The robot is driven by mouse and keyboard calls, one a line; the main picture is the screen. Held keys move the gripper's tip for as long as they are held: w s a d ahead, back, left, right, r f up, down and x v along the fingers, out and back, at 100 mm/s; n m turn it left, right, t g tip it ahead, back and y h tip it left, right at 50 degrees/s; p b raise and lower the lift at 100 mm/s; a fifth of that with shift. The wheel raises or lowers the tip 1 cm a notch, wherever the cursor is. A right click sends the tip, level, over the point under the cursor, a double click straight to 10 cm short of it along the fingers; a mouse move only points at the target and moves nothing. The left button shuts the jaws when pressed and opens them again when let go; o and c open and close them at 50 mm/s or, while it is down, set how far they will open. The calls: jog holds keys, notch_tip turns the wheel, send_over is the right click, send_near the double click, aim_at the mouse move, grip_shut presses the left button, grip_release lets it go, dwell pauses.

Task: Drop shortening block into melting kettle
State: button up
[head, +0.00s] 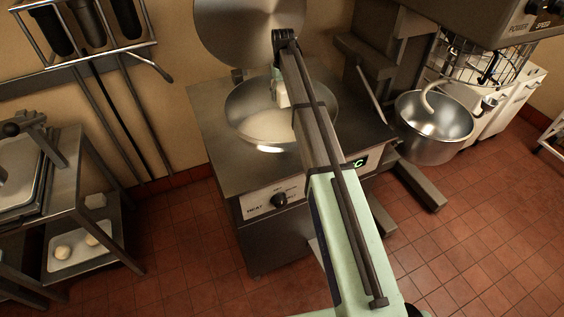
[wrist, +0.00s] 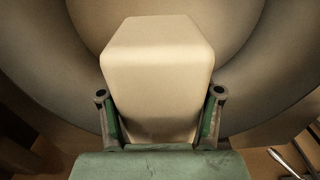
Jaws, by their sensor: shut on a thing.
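The shortening block (wrist: 157,65), a cream-coloured block with rounded edges, fills the middle of the wrist view. My gripper (wrist: 160,94) is shut on it, one finger on each side. Behind the block is the round, wide inside of the melting kettle (wrist: 245,70). In the head view the kettle (head: 318,99) is a steel bowl set in a steel cabinet, with its lid (head: 235,35) raised. My arm reaches over the kettle and hides part of its right side. A pale patch (head: 265,126) shows at the bowl's bottom; I cannot tell what it is.
A mixer with a steel bowl (head: 435,128) stands right of the kettle cabinet. The cabinet front has a heat knob (head: 279,200). A steel rack (head: 75,200) with trays stands at the left, and a wall holder (head: 95,40) hangs above. Tiled floor (head: 180,260) is clear between them.

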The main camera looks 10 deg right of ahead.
jog(key=o, duration=1.6)
notch_tip(320, 180, up, 12)
jog(key=shift+r, duration=0.1)
jog(key=shift+s, duration=0.1)
